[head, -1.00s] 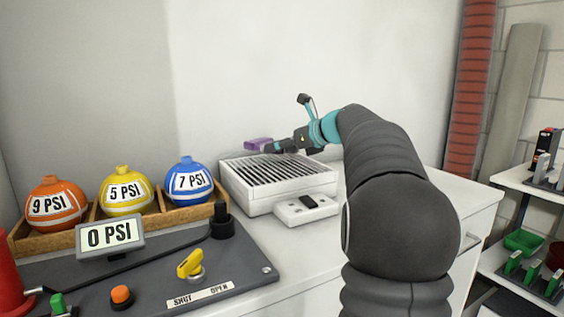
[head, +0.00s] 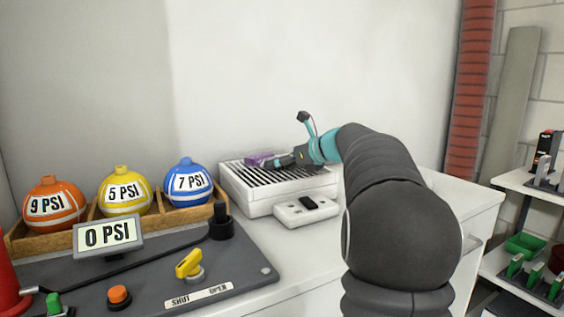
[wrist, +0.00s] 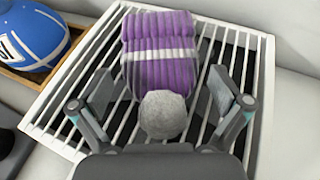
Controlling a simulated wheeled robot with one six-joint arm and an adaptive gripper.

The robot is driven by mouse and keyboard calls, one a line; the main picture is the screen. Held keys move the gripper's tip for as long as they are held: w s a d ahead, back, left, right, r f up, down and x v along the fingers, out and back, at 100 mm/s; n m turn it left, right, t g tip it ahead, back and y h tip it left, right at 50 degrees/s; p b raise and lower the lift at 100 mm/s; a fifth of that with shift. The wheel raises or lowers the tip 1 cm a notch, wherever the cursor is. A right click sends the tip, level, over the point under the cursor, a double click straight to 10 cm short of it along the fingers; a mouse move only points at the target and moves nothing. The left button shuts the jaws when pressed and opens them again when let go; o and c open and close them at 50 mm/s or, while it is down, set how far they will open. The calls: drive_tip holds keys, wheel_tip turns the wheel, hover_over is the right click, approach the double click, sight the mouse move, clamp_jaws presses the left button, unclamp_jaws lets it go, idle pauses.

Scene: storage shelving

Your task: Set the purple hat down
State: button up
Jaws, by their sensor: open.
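The purple hat (wrist: 158,62) is knitted, with a white stripe and a grey pompom. It lies on the slatted top of a white box (head: 270,203), whose slats (wrist: 55,110) fill most of the wrist view. In the head view the hat (head: 262,159) is at the back of the slats, partly hidden by my gripper (head: 280,162). In the wrist view my gripper (wrist: 162,98) is open, with one finger on each side of the hat's pompom end. Gaps show between the fingers and the pompom.
A white control box (head: 306,210) sits in front of the slatted box. A wooden tray (head: 150,222) holds orange, yellow and blue balls to the left. A grey panel (head: 140,268) with a 0 PSI display is at front left. The wall stands close behind.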

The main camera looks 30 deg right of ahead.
drive_tip(key=shift+r, duration=0.15)
drive_tip(key=p+v, duration=0.1)
drive_tip(key=v, duration=1.1)
